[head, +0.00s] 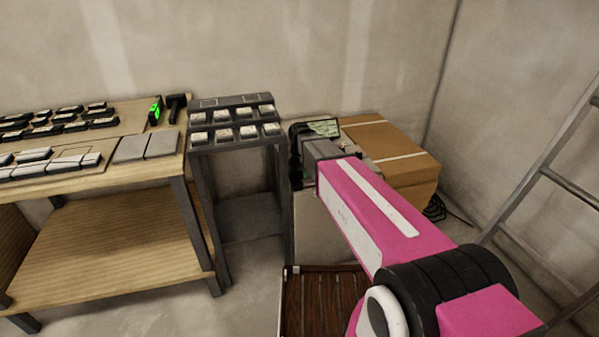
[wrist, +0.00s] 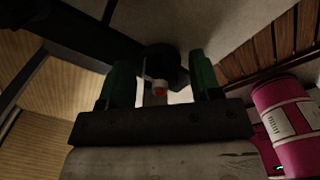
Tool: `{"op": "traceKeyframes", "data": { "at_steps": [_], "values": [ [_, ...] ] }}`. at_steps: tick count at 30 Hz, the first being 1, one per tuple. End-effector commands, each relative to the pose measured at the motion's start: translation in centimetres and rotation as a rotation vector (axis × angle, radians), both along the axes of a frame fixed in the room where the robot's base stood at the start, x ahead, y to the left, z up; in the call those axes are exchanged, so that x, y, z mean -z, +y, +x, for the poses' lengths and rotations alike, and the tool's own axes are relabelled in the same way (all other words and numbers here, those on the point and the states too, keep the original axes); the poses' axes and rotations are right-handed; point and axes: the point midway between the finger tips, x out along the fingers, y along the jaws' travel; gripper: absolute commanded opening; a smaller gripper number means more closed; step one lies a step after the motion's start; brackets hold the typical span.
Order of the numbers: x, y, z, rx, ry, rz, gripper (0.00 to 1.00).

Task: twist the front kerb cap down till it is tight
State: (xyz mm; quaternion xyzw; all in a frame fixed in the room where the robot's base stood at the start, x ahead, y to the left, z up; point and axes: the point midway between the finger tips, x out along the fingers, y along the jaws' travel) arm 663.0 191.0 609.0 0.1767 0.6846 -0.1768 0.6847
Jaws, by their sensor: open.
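My gripper (wrist: 157,84) is open in the wrist view, with its two green-sided fingers apart. Between and beyond them is a dark round piece (wrist: 165,60), with a small white and red part (wrist: 158,87) in front of it. I cannot tell whether this is the front kerb cap, or whether a finger touches it. In the head view my pink arm reaches up toward the dark stand, and its end hides the gripper's fingertips. No kerb cap can be made out for sure in the head view.
A wooden workbench (head: 110,182) on the left holds pale tiles (head: 162,144), several dark blocks, a green-lit device (head: 156,112) and a black mallet (head: 176,104). A dark stand (head: 236,147) bears small blocks. A cardboard box (head: 400,170) stands behind my arm; a ladder (head: 545,160) leans right.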

Motion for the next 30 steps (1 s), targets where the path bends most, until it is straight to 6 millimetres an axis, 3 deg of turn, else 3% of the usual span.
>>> {"op": "traceKeyframes", "data": {
  "at_steps": [2, 7, 20, 30],
  "values": [
    [-0.02, 0.00, 0.00, 0.000, 0.000, 0.000, 0.58],
    [-0.02, 0.00, -0.01, 0.000, 0.000, 0.000, 0.09],
    [-0.04, 0.00, -0.01, 0.063, 0.000, 0.000, 0.09],
    [-0.04, 0.01, 0.00, 0.317, 0.000, 0.000, 0.09]
  ]
}}
